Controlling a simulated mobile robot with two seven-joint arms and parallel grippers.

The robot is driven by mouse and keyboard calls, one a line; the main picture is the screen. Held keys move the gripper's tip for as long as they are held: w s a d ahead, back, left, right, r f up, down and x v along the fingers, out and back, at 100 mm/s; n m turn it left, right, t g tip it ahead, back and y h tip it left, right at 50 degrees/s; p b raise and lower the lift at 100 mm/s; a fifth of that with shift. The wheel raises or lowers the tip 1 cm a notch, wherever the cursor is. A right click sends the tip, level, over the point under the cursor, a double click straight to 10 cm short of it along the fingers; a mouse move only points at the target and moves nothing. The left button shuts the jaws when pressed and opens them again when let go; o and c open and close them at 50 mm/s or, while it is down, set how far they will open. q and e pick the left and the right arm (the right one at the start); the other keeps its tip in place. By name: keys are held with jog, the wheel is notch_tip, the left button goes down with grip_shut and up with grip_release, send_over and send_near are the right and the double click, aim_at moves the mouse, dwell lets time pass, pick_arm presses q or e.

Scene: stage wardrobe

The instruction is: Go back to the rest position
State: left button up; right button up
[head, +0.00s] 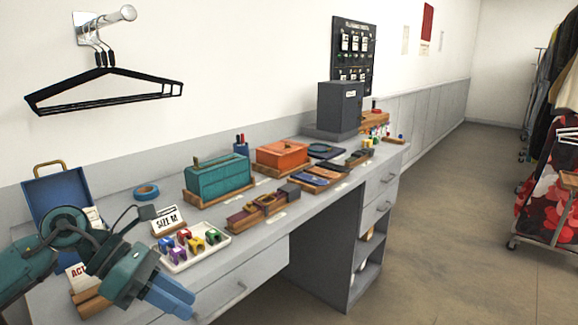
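My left gripper (172,296) is at the lower left, over the near left end of the grey counter (262,234). It is teal with blue fingers that look close together, and I see nothing between them. The picture does not settle whether they are open or shut. My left arm comes in from the left edge. The gripper is in front of a white tray (178,269) of several coloured pieces and hides part of the counter's front. My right gripper is not in view.
On the counter stand a blue case (58,194), a size card (166,221), blue tape (146,191), a teal box (219,178), an orange box (283,154) and a dark grey cabinet (340,107). Black hangers (105,90) hang above left. Open floor lies right, before a clothes rack (550,175).

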pick_arm(q)
jog(key=s+d+r+n+t+h+p, duration=0.2)
jog(key=d+n+t+h, duration=0.2)
jog(key=d+n+h, duration=0.6)
jog(key=s+a+f+n+t+y+p, duration=0.15)
jog(key=f+n+t+y, duration=0.55)
jog(key=n, duration=0.8)
jog(key=a+f+n+t+y+p, duration=0.1)
jog(key=a+f+n+t+y, duration=0.25)
jog(key=f+n+y, duration=0.8)
jog(key=s+f+n+g+h+p, duration=0.1)
jog(key=s+f+n+g, duration=0.3)
jog(key=s+n, duration=0.5)
notch_tip(320, 180, down, 2)
jog(key=shift+s+a+f+n+h, duration=0.15)
jog(key=shift+s+a+n+h, duration=0.05)
jog(key=shift+s+n+h, duration=0.15)
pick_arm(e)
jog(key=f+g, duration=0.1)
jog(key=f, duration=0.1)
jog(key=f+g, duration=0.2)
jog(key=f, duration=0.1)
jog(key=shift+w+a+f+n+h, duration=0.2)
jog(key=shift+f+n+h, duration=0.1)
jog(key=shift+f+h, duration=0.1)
